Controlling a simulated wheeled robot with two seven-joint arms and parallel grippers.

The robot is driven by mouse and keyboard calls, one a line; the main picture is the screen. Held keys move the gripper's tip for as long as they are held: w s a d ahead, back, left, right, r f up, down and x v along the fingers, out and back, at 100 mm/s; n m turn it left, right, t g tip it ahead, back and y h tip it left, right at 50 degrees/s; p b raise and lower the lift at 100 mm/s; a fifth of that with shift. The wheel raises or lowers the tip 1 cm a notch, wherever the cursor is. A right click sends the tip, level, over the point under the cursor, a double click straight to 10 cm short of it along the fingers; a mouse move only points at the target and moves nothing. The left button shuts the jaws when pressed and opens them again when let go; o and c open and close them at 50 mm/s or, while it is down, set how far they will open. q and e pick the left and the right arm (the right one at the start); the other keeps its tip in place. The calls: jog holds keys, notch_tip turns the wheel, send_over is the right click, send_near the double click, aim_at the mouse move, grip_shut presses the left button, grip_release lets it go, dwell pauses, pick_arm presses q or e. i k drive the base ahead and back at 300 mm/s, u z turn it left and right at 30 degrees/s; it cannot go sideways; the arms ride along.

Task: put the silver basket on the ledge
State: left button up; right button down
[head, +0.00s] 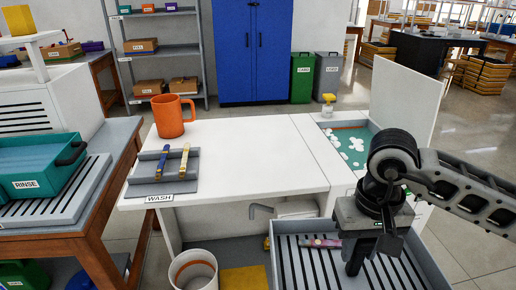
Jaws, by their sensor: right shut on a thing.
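My right gripper (357,262) comes in from the right, pointing down over a grey slotted tray (288,268) with low walls at the bottom right. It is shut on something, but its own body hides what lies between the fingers. A small pink and multicoloured object (320,242) lies at the tray's far side, just left of the gripper. I cannot make out a separate silver basket, nor tell whether the slotted tray is it. No ledge is clearly marked out. The left gripper is out of view.
A sink (349,143) is at right. A teal RINSE tub (25,170) stands left. A white bucket (193,270) is below.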

aim_at(257, 169)
jog(key=u, duration=0.5)
jog(key=i, duration=1.05)
jog(key=u, duration=0.2)
